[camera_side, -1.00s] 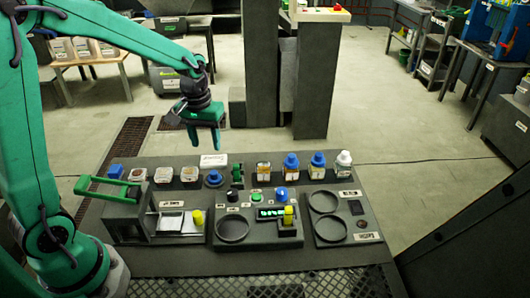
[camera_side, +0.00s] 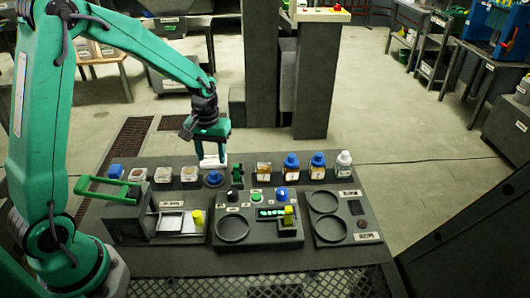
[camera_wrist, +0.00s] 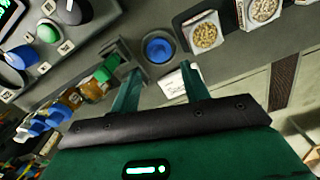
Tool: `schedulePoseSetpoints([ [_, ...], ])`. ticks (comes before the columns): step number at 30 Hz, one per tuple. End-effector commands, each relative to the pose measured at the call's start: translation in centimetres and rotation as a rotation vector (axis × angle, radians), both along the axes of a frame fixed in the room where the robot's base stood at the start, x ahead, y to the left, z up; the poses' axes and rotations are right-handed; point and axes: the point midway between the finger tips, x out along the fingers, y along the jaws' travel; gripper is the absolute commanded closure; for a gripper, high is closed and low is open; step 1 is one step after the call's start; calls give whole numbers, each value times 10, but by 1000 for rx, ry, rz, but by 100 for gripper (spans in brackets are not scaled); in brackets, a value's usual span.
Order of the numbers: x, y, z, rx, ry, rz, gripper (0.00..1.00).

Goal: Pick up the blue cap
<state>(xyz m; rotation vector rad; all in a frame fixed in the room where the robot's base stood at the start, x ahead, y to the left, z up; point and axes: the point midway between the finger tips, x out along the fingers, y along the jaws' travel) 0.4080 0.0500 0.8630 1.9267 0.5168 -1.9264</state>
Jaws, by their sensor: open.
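The blue cap (camera_side: 213,178) sits in a dark holder on the grey workbench, left of a small green device. It also shows in the wrist view as a round blue disc (camera_wrist: 159,49), just beyond the fingertips and between their lines. My gripper (camera_side: 211,158) hangs above and slightly behind the cap, pointing down, with its fingers apart. In the wrist view its two green fingers (camera_wrist: 159,72) have nothing between them. The cap and fingers appear apart.
A white label block (camera_side: 213,161) stands close behind the cap. Trays of pellets (camera_side: 189,174) lie to the left. The green device (camera_side: 237,175) is close on the right, then blue-capped bottles (camera_side: 291,163). A control panel (camera_side: 255,221) lies in front.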

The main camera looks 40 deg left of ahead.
Motion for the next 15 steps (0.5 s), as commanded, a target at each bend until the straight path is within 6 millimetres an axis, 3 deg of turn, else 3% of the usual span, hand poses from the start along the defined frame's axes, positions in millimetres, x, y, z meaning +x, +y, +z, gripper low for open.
schedulePoseSetpoints([
  [7,-1,-1,-8,-1,3,0,54],
  [15,-4,-3,-37,-1,3,0,54],
])
